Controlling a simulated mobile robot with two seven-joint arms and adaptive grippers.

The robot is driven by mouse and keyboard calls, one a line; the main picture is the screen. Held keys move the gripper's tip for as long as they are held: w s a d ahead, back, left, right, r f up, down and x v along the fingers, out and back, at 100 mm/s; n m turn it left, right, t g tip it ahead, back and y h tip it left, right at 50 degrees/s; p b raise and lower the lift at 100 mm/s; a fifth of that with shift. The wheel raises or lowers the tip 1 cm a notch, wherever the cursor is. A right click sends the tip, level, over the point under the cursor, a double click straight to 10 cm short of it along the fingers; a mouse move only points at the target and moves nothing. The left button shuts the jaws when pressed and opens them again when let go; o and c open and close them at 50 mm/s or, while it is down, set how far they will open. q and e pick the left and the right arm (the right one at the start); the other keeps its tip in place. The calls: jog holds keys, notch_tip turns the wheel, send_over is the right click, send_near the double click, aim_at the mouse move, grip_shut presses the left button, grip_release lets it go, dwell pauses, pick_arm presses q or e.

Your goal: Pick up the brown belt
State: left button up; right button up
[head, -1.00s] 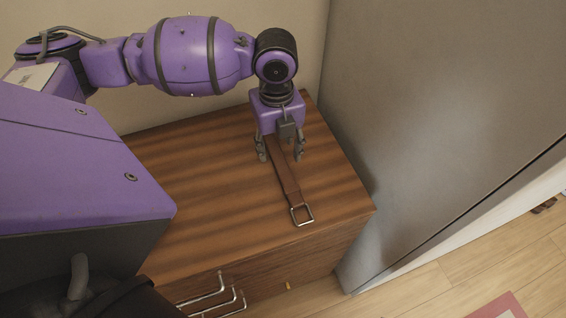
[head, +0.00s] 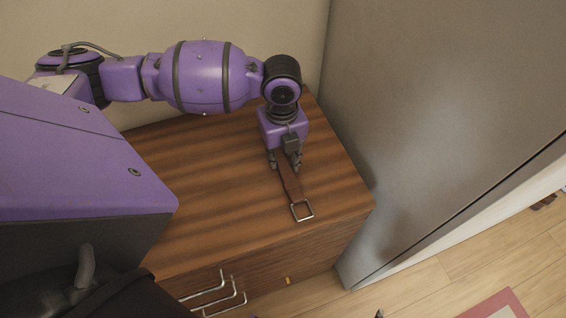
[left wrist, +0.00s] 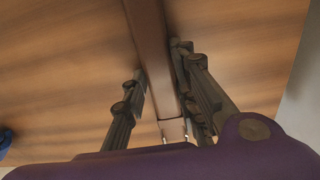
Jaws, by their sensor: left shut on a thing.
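The brown belt (head: 290,184) lies lengthwise on the wooden cabinet top, its square metal buckle (head: 302,210) near the front edge. My left gripper (head: 286,163) is down over the belt behind the buckle, with its fingers closed on the strap's two sides. The rest of the belt is hidden under the gripper in the head view. In the left wrist view the belt (left wrist: 152,60) runs between the fingers of my left gripper (left wrist: 160,98). My right gripper is not in view.
The wooden cabinet top (head: 215,190) is clear to the left of the belt. A tall grey panel (head: 430,110) stands close on the right, and a wall (head: 140,25) is behind. Metal handles (head: 215,290) stick out at the cabinet's front.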

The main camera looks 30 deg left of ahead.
pick_arm(q)
grip_shut()
jog(key=shift+r, duration=0.1)
